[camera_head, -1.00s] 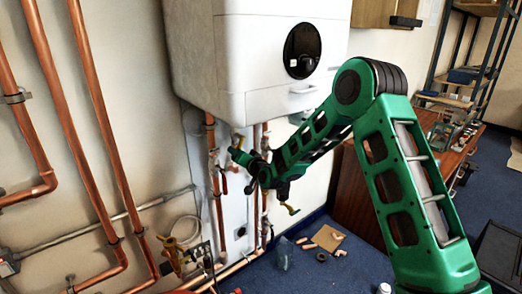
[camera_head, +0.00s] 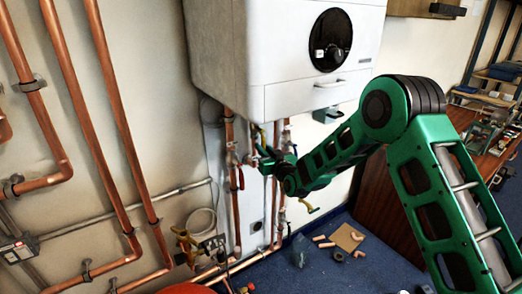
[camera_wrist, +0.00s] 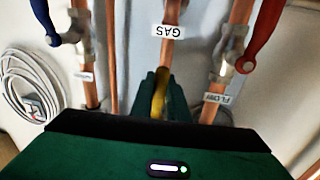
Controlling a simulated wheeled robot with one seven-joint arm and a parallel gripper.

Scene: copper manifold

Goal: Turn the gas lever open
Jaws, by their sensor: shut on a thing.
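The yellow gas lever (camera_wrist: 160,92) stands between the two green fingers of my gripper (camera_wrist: 160,98) in the wrist view. My gripper is shut on it. The lever looks roughly in line with the copper gas pipe (camera_wrist: 172,12) in this picture. The "GAS" label (camera_wrist: 168,31) appears upside down on that pipe. The valve body is hidden behind my fingers. In the head view my gripper (camera_head: 266,158) is at the pipes under the white boiler (camera_head: 285,75).
In the wrist view a blue lever (camera_wrist: 45,22) is left and a red lever (camera_wrist: 263,36) right, with a "FLOW" label (camera_wrist: 217,98) below it. A coiled grey cable (camera_wrist: 32,88) hangs at far left. Copper fittings (camera_head: 325,242) lie on the blue floor.

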